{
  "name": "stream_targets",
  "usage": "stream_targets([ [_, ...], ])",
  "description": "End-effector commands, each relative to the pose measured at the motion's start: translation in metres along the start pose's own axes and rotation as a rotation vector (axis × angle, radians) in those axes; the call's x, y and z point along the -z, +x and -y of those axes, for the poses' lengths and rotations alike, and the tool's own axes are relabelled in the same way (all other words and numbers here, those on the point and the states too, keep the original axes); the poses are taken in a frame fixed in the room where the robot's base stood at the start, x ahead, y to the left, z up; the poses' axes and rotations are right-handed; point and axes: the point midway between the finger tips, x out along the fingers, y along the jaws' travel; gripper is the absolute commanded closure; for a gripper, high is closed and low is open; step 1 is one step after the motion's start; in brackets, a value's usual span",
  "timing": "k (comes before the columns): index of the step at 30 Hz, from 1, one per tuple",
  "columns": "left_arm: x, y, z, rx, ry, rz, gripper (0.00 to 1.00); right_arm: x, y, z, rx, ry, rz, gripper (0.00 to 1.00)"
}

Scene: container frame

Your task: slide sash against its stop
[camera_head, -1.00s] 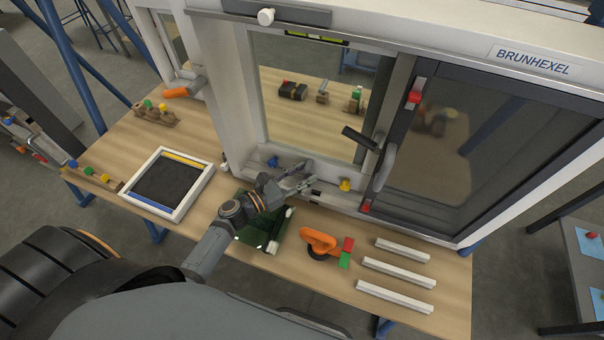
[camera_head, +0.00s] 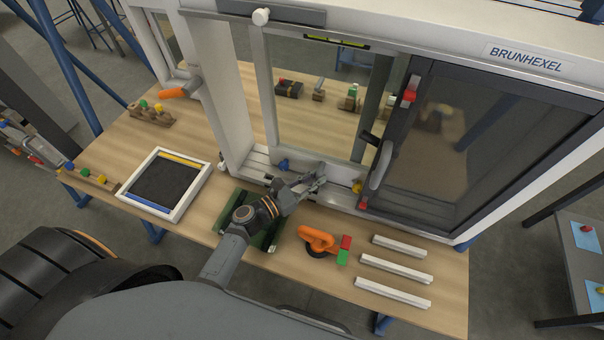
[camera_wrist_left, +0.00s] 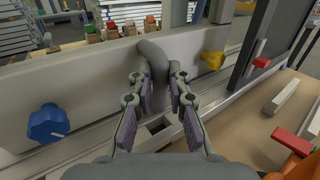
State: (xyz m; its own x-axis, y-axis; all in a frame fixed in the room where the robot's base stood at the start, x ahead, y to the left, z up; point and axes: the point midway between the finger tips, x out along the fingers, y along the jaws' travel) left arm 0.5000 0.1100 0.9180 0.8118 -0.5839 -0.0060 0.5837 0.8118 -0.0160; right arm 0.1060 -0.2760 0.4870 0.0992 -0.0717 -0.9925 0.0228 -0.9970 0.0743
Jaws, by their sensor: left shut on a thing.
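The light-framed glass sash (camera_head: 267,100) stands upright in the white window frame (camera_head: 222,95), left of a dark-framed sash (camera_head: 480,135). Its bottom rail shows in the left wrist view (camera_wrist_left: 90,85), with a blue knob (camera_wrist_left: 48,123) at left and a yellow knob (camera_wrist_left: 212,60) at right. My left gripper (camera_head: 312,182) is at this rail, between the knobs. In the left wrist view its fingers (camera_wrist_left: 154,88) are shut on a rounded grey pull (camera_wrist_left: 152,58) on the rail. I cannot make out which part is the stop. My right gripper is not in view.
In front lie an orange-handled tool (camera_head: 316,238), red and green blocks (camera_head: 344,250), and several white strips (camera_head: 393,293). A black-filled white tray (camera_head: 180,208) lies at left. A dark green piece (camera_head: 238,237) lies under my left arm. A curved grey handle (camera_head: 381,165) projects from the dark sash.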

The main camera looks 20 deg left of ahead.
Motion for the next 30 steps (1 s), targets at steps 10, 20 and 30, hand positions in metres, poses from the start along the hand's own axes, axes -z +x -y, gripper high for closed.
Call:
stream_targets([
  [10, -0.011, 0.006, 0.002, 0.0, 0.005, 0.02, 0.8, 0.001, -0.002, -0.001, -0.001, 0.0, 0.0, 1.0],
  [20, -0.011, 0.006, 0.002, 0.0, 0.006, 0.02, 0.6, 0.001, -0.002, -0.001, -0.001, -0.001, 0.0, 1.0],
  [30, -0.005, -0.033, 0.002, 0.002, 0.005, 0.007, 0.6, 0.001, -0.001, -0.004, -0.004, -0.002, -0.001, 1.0],
])
